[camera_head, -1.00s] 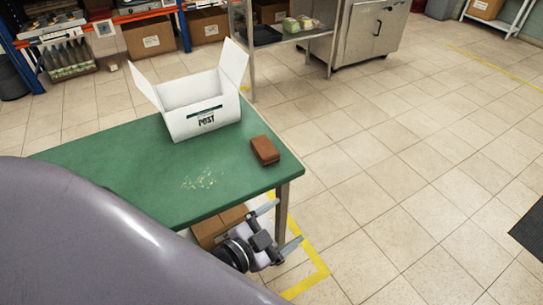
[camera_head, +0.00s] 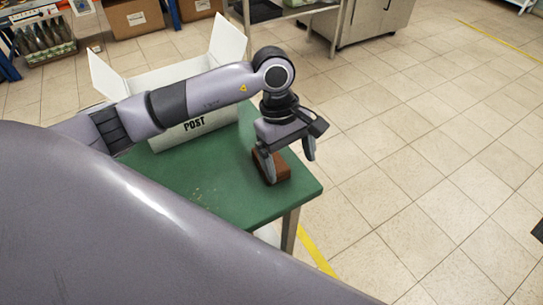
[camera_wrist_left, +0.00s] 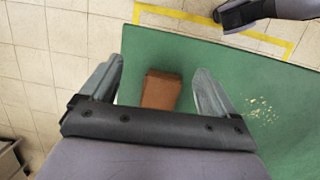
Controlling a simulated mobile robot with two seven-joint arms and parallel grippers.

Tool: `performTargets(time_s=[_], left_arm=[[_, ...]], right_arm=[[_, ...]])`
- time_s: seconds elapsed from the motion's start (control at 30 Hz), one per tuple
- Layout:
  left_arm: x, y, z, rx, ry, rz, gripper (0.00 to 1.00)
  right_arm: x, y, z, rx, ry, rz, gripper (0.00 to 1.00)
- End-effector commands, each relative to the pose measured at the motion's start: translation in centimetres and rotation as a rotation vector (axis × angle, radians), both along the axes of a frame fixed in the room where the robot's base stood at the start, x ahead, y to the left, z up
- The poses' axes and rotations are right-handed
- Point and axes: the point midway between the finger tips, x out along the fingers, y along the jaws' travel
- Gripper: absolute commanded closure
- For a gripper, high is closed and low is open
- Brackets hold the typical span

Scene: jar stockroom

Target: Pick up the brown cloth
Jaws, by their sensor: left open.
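The brown cloth (camera_head: 283,169) is a folded, block-like bundle lying near the right end of the green table (camera_head: 205,185). My left gripper (camera_head: 290,168) is open and pointing down over it. One finger hides part of the cloth in the head view; the other is at its right. In the left wrist view the cloth (camera_wrist_left: 161,90) shows between the two spread fingers of the left gripper (camera_wrist_left: 158,82). I cannot tell whether either finger touches it.
A white open box marked POST (camera_head: 195,124) stands on the table behind my left arm, partly hidden by it. A steel shelf and cabinet stand at the back. The tiled floor (camera_head: 420,170) to the right is clear, with a yellow line near the table.

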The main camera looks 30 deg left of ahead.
Motion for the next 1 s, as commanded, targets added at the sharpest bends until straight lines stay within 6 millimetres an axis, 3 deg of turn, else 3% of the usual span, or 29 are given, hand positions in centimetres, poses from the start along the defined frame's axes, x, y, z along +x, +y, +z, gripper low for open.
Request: performTargets(time_s=[0.1, 0.23, 0.73, 1.0], left_arm=[[1.7, 3.6, 0.8, 0.166, -0.062, -0.039, 0.11], [2.3, 5.3, 0.9, 0.244, -0.079, -0.055, 0.11], [2.0, 5.8, -5.1, 0.249, -0.079, -0.053, 0.11], [2.1, 5.8, -5.8, 0.248, -0.083, -0.055, 0.11]], right_arm=[[0.1, 0.1, -0.3, 0.002, -0.003, 0.002, 0.63], [0.1, 0.1, -0.4, 0.002, -0.003, 0.002, 0.63], [0.0, 0.0, -0.1, -0.001, -0.003, 0.004, 0.63], [0.0, -0.1, -0.3, -0.004, -0.001, 0.002, 0.63]])
